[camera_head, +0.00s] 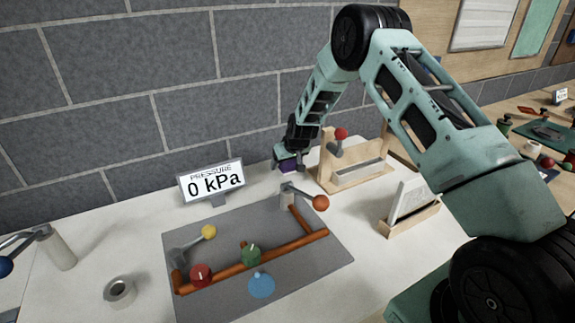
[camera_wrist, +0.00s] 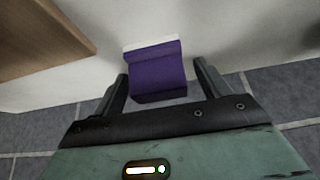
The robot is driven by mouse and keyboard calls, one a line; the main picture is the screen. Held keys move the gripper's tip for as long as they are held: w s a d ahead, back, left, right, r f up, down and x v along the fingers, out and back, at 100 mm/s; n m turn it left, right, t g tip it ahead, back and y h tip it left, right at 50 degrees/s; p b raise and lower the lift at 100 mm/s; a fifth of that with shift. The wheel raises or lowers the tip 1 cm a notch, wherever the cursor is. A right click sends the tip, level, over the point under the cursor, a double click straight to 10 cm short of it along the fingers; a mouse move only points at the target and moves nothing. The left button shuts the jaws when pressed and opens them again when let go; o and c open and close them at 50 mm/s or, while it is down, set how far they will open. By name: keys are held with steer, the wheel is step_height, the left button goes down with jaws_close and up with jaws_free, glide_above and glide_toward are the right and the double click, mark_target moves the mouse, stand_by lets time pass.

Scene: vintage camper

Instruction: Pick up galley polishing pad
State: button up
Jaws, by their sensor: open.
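The galley polishing pad appears to be the purple block (camera_wrist: 158,70) with a pale strip along one edge, seen in the wrist view. In the head view only a small purple patch (camera_head: 288,168) of it shows, by my gripper at the back of the white table. My gripper (camera_wrist: 162,85) is open, with one finger on each side of the purple block. Gaps show between the block and both fingers in the wrist view. In the head view, my gripper (camera_head: 289,160) and wrist hide most of the block.
A wooden rack (camera_head: 350,180) stands close right of my gripper; its wood also shows in the wrist view (camera_wrist: 40,40). A pressure display (camera_head: 212,183) stands left. A grey board (camera_head: 225,258) with copper pipes and coloured knobs lies in front. The brick wall (camera_head: 180,80) is behind.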

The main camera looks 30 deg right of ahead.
steer(key=c, duration=1.2)
steer(key=shift+o, duration=0.2)
steer(key=shift+r, duration=0.1)
step_height(320, 180, up, 10)
steer(key=b, duration=0.3)
steer(key=shift+o, duration=1.2)
steer(key=shift+c, duration=0.2)
